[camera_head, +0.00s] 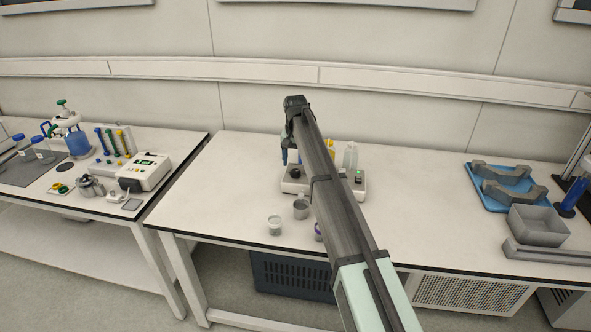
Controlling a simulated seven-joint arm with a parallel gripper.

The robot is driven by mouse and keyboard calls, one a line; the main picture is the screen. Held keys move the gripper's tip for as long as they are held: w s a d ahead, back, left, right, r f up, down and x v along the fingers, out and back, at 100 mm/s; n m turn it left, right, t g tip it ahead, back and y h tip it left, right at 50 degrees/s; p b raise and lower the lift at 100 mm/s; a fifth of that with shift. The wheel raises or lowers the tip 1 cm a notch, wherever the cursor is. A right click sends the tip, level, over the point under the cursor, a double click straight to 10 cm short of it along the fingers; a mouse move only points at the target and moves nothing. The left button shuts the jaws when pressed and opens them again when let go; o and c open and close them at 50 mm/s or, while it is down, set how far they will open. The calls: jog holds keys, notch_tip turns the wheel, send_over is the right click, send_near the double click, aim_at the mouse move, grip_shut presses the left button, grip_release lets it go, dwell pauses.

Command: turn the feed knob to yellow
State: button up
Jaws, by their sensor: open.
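A white device (288,187) stands on the middle table, partly hidden behind my arm. A black round knob (295,173) sits on its left part; I cannot tell whether it is the feed knob. Its pointer and any yellow mark are too small to make out. My arm crosses the view from the lower right, and its wrist bends down above the device. My gripper (289,156) is open and hangs just above the knob area, apart from it as far as I can see. Its fingertips are small and partly merge with the blue and dark shapes behind.
A metal cup (301,209) and a small clear cup (274,226) stand in front of the device. A pale bottle (350,157) and a yellow one (330,147) stand behind. A blue tray (482,194) and grey bin (538,226) are right. The table's left part is clear.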

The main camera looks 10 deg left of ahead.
aim_at(295, 171)
jog(key=shift+f, duration=2.05)
jog(key=shift+c, duration=0.3)
jog(key=c, duration=1)
jog(key=shift+n, duration=0.3)
jog(key=n, duration=0.5)
jog(key=shift+n, duration=0.4)
jog(key=n, duration=0.5)
jog(key=shift+a, duration=0.1)
jog(key=shift+n, duration=0.3)
